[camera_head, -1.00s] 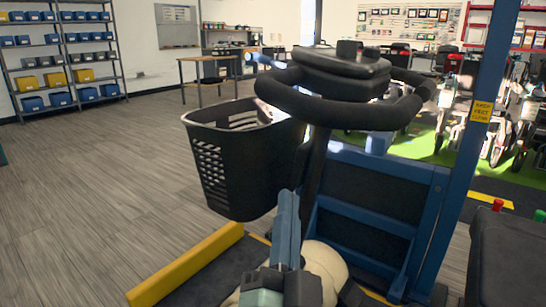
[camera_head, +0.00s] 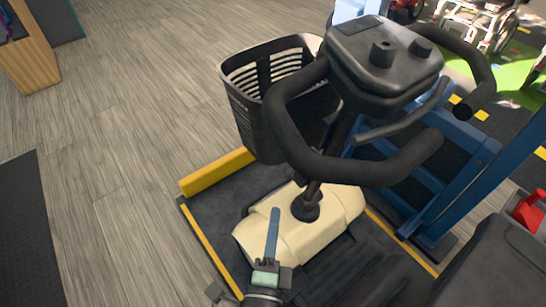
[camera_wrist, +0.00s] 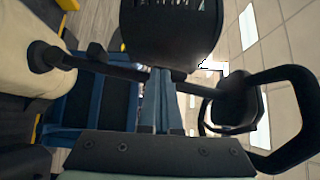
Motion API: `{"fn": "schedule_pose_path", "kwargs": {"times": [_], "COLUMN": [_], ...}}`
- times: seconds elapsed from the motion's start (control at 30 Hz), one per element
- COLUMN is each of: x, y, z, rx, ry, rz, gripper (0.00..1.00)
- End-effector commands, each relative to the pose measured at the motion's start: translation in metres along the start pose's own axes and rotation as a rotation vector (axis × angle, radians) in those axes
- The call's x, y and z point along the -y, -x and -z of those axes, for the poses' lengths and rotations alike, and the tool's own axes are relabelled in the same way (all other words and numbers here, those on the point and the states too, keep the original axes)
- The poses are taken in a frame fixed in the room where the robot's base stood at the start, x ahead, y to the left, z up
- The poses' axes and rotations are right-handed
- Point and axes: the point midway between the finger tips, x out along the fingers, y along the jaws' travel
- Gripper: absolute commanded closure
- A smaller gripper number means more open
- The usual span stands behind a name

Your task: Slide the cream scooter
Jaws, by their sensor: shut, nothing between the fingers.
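The cream scooter (camera_head: 335,212) stands on a dark platform with yellow edges. It has a cream body, a black steering column, a looped black handlebar (camera_head: 360,165) and a black basket (camera_head: 262,90) at its front. My gripper (camera_head: 275,212) is shut and empty, above the left part of the cream body in the head view; I cannot tell if it touches. In the wrist view my gripper (camera_wrist: 163,75) points toward the basket (camera_wrist: 172,35), with the cream body (camera_wrist: 35,50) at left and the handlebar loop (camera_wrist: 285,115) at right.
A yellow bar (camera_head: 218,172) edges the dark platform (camera_head: 215,205) near the basket. A blue frame (camera_head: 465,170) stands at the right, with a dark seat (camera_head: 500,265) in front of it. The wood-look floor (camera_head: 130,120) at the left is mostly clear, beside a dark mat (camera_head: 22,230).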

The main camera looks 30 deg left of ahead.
Motion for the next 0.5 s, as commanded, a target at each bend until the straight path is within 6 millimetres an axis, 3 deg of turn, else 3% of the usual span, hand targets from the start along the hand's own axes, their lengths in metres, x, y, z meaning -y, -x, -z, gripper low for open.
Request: {"fn": "schedule_pose_path", "kwargs": {"times": [0.5], "x": [0.0], "y": [-0.088], "z": [0.0], "rx": [-0.001], "ry": [0.003], "rz": [0.007], "gripper": [1.0]}}
